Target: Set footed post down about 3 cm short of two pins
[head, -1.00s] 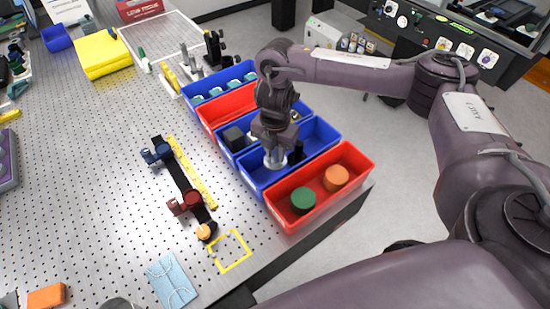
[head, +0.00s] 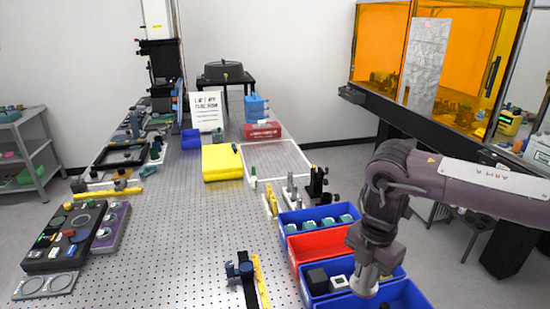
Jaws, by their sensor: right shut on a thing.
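My right gripper (head: 368,262) points down over the blue bins at the table's right edge. It is shut on a pale grey upright piece with a rounded lower end, which looks like the footed post (head: 364,284). The piece is at the front blue bin (head: 407,297); I cannot tell whether it touches the bin. The fingertips are hard to make out. I cannot pick out the two pins with certainty. My left gripper is out of view.
A red bin (head: 318,244) and a blue bin with teal pieces (head: 318,215) stand farther back. A dark rail with a blue clamp (head: 243,270) lies left of the bins. Metal posts (head: 291,187) and a yellow block (head: 221,162) stand beyond. The perforated tabletop (head: 185,235) is clear mid-left.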

